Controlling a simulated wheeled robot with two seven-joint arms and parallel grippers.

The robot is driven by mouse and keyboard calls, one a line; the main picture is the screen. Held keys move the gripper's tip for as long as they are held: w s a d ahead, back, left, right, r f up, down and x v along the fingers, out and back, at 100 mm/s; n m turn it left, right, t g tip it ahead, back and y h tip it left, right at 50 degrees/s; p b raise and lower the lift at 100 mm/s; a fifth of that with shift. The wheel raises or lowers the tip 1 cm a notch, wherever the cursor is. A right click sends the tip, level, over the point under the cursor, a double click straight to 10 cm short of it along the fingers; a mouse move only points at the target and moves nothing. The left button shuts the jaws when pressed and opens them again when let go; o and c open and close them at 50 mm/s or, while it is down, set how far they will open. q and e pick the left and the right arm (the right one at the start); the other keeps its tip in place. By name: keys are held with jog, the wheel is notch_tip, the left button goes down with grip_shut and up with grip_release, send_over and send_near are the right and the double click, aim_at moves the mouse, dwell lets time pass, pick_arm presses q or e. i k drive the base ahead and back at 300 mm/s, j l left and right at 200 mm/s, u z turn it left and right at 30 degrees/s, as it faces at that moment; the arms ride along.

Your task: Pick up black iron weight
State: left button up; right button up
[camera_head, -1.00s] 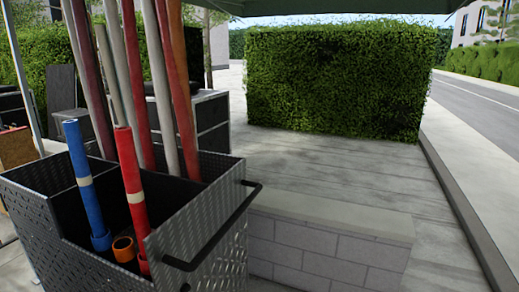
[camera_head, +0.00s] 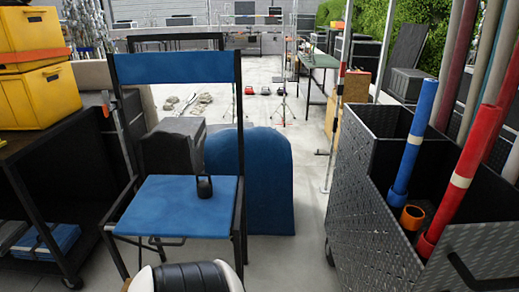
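A small black weight with a handle on top, shaped like a kettlebell (camera_head: 204,188), stands upright on the blue seat (camera_head: 165,208) of a folding chair with a black frame. It is near the right side of the seat, and nothing touches it from above. Neither of my grippers shows in the head view, so whether they are open or shut cannot be seen.
A metal cart (camera_head: 365,215) with blue and red tubes stands close on the right. A black shelf cart with yellow cases (camera_head: 40,97) stands on the left. A blue rounded panel (camera_head: 265,185) is behind the chair.

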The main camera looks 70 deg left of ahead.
aim_at(204, 187)
jog(key=u, duration=2.6)
jog(key=i+j, duration=0.15)
jog(key=j+z, duration=0.05)
